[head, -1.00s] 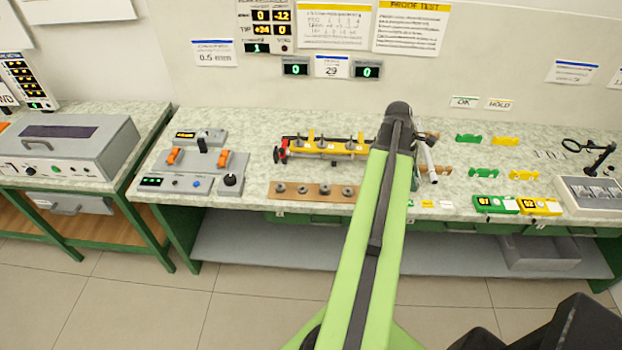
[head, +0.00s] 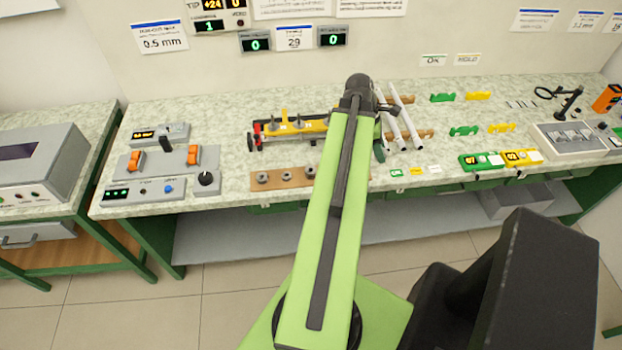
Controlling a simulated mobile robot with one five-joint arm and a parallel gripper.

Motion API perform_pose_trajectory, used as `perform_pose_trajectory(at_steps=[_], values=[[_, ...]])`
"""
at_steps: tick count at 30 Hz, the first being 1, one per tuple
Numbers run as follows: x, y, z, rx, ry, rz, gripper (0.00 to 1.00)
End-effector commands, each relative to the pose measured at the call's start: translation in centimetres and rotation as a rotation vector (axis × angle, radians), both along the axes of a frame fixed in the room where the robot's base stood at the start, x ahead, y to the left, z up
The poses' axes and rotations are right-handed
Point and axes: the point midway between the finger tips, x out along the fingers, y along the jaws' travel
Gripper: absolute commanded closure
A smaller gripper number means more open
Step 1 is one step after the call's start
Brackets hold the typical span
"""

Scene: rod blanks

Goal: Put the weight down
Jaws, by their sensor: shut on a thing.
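Round grey weights (head: 262,178) sit in a row on a brown wooden board (head: 272,186) at the table's front edge, left of my arm. Three show; the board's right end is hidden behind my green arm. My gripper's jaws are hidden behind the arm, so I cannot see what they hold. A yellow fixture (head: 315,128) with grey knobs and a red end piece stands behind the board, its right end covered by the arm.
White rods (head: 397,128) lie on a brown rack just right of my arm. A grey control box (head: 160,172) with orange switches stands at left. Green and yellow holders (head: 464,130) and labelled trays (head: 483,161) lie at right. Bare tabletop lies between the control box and fixture.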

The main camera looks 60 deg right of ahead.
Motion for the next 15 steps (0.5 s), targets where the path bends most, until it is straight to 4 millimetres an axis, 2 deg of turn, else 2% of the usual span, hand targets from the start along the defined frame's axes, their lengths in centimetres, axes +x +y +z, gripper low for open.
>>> perform_pose_trajectory(at_steps=[1,3,7,11,15], values=[[-1.9,0.8,-1.4,0.0,0.0,-0.005,1.0],[-3.5,1.2,-1.8,-0.001,0.001,-0.004,1.0],[-4.4,1.2,-1.8,0.0,0.001,-0.002,1.0],[-3.2,0.7,-2.8,-0.001,0.001,-0.001,1.0],[0.3,-0.3,-5.4,0.0,0.001,0.002,1.0]])
